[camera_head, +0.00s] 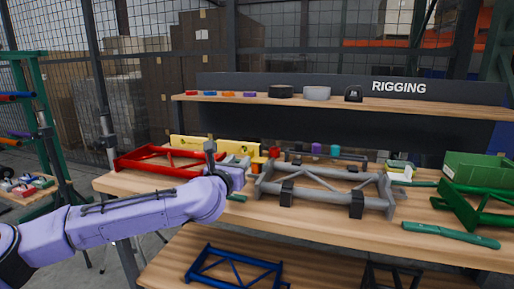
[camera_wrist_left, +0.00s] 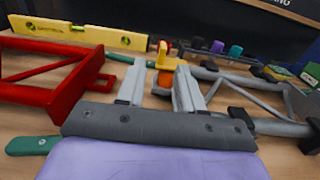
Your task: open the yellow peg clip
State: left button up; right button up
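The yellow peg clip (camera_wrist_left: 164,57) stands upright just beyond my left gripper, near the end of a dark rail. In the head view it shows as a small orange-yellow piece (camera_head: 257,163) beside the gripper. My left gripper (camera_wrist_left: 160,74) is open, its two pale grey fingers apart, with the clip's lower part seen between the fingertips. I cannot tell whether either finger touches it. The left gripper also shows in the head view (camera_head: 243,164), partly hidden by its wrist. My right gripper is in neither view.
A red frame (camera_head: 150,160) lies left and a grey frame (camera_head: 320,190) right on the wooden bench. Purple (camera_head: 316,149) and teal (camera_head: 335,150) clips stand farther right. A green box (camera_head: 478,170) sits at the far right.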

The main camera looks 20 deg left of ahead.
aim_at(249, 152)
pick_arm(q)
jog(key=w, duration=0.6)
jog(key=w+p, duration=0.1)
jog(key=w, duration=0.3)
jog(key=shift+d, duration=0.4)
jog(key=shift+a, duration=0.1)
grip_shut()
